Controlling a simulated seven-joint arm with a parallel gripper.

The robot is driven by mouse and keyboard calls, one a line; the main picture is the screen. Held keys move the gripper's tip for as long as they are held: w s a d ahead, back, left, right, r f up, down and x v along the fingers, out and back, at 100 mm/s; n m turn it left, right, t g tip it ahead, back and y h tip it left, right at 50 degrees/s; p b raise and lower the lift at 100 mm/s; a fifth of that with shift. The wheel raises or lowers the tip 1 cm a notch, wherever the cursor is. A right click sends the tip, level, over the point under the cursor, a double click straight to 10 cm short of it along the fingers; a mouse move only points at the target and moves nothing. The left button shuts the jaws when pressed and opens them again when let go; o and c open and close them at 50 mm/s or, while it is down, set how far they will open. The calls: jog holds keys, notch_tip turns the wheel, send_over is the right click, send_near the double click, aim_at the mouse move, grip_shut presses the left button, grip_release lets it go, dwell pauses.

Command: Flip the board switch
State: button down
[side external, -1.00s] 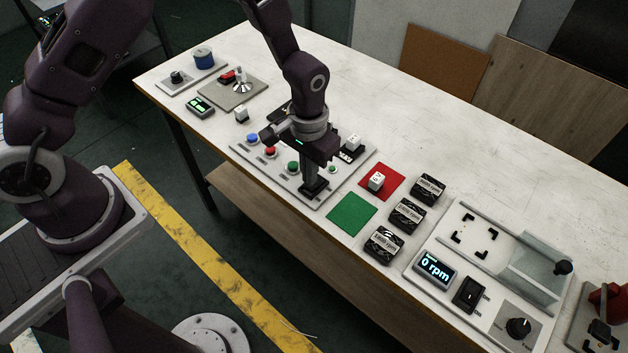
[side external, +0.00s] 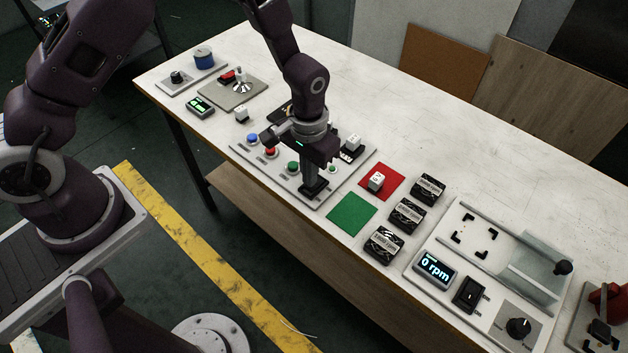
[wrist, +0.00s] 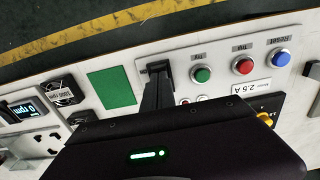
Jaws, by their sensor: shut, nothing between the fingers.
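The button board (side external: 340,187) is a pale panel on the white bench, with blue, red and green buttons. My gripper (side external: 314,184) points down at the board's right front corner, its fingers shut together with nothing between them. A dark block, seemingly the board switch (side external: 316,193), sits right at the fingertips and is mostly covered by them. In the wrist view my gripper (wrist: 157,74) reaches to this dark switch (wrist: 154,66), beside the green button (wrist: 202,75). I cannot tell whether they touch, or which way the switch is set.
A green square (side external: 352,213) and a red square (side external: 388,178) with a white block (side external: 376,181) lie right of the board. Several black labelled boxes (side external: 407,215) stand beyond. Another panel (side external: 448,312) with an rpm display and black rocker is at the right. The back of the bench is clear.

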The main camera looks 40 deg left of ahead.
jog(key=shift+f, duration=0.75)
jog(key=shift+r, duration=3.5)
jog(key=shift+r, duration=0.1)
notch_tip(320, 180, up, 7)
jog(key=t, duration=0.1)
send_over(302, 186)
jog(key=s+a+r+t, duration=0.25)
jog(key=s+r, duration=0.25)
jog(key=r, duration=0.6)
jog(key=s+a+r+t, duration=0.1)
jog(key=s+a+r, duration=0.1)
jog(key=s, duration=0.6)
jog(key=s+a+r+t, duration=0.1)
jog(key=s+a+r, duration=0.1)
jog(key=s+r, duration=0.3)
jog(key=s, duration=0.2)
jog(key=shift+s+a, duration=0.35)
